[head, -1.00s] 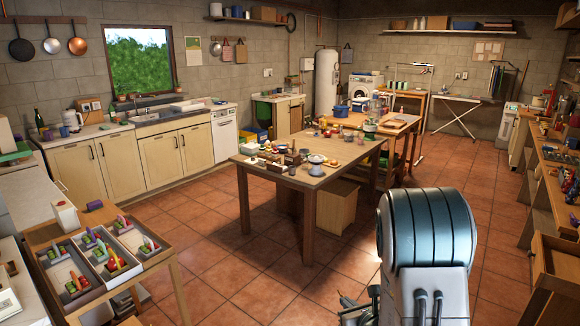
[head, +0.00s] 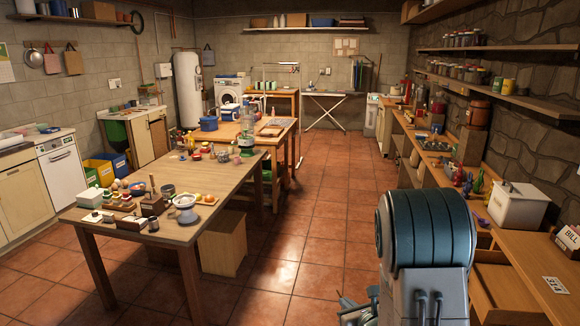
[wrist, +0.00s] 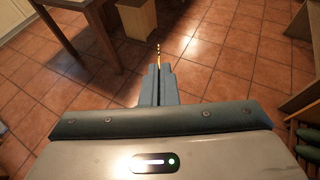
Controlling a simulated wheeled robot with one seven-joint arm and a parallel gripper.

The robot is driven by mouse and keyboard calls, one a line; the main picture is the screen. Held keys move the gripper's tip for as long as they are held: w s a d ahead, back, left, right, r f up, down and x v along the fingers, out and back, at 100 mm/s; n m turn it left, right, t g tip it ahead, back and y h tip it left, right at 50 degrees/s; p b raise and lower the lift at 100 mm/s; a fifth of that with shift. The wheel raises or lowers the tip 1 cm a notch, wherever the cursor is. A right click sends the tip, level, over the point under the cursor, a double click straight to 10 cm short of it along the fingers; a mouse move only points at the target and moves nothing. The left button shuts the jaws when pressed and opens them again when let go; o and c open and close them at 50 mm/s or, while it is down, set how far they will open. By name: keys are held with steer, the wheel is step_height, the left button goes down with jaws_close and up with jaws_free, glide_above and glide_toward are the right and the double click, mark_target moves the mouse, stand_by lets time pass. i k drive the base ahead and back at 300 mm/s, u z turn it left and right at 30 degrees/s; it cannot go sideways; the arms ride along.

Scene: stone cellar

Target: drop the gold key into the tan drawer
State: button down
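My gripper (wrist: 158,72) shows in the wrist view with its two fingers close together. A thin gold piece, apparently the gold key (wrist: 158,50), sticks out from between the fingertips, above the tiled floor. In the head view only part of my gripper (head: 356,312) shows at the bottom edge, and I cannot make out the key there. A tan, open drawer-like compartment (head: 508,293) shows under the right-hand counter, partly hidden behind my arm.
A wooden table (head: 130,232) with cups, bowls and small items stands left, a wooden box (head: 222,245) beneath it. The right counter (head: 530,262) holds a white container (head: 518,205) and signs. Tiled floor (head: 325,215) is clear between them.

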mark_target(494, 285)
steer(key=z, duration=0.55)
steer(key=i, duration=1.15)
steer(key=z, duration=1.5)
steer(key=i, duration=0.65)
steer(key=z, duration=0.6)
